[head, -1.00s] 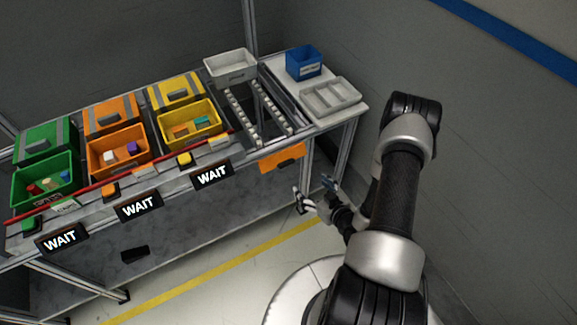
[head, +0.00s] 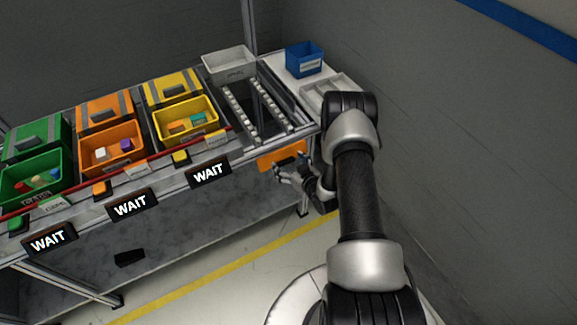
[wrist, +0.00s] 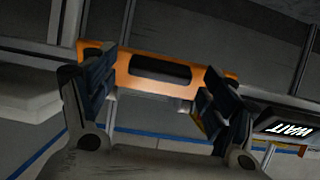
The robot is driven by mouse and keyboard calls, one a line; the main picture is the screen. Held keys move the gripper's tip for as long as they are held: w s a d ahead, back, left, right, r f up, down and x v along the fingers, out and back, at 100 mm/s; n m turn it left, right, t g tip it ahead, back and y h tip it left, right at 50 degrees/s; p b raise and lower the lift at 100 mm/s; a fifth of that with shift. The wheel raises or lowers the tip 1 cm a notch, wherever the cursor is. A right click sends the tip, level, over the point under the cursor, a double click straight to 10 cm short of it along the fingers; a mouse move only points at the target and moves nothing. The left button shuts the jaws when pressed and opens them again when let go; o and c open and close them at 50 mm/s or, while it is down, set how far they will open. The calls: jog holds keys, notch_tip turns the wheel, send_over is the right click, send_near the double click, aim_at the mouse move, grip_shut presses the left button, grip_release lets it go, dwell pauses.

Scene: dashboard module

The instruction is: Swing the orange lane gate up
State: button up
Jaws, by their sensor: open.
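The orange lane gate (head: 283,155) hangs at the front edge of the bench, below the roller lane. In the wrist view the gate (wrist: 125,72) is an orange plate with a long dark slot, lying across the space between my fingers. My gripper (head: 296,171) is at the gate's front right and covers part of it in the head view. In the wrist view my gripper (wrist: 152,95) is open, with one finger near each end of the gate. I cannot tell whether the fingers touch it.
The roller lane (head: 256,108) runs behind the gate, with a white bin (head: 229,62) at its far end. A WAIT sign (head: 209,173) is left of the gate; it also shows in the wrist view (wrist: 290,129). A grey tray (head: 318,95) and blue bin (head: 304,60) stand at right.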

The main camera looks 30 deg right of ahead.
jog(key=shift+w+f, duration=0.1)
jog(key=shift+w, duration=0.2)
jog(key=shift+c, duration=0.5)
jog(key=c, duration=1.4)
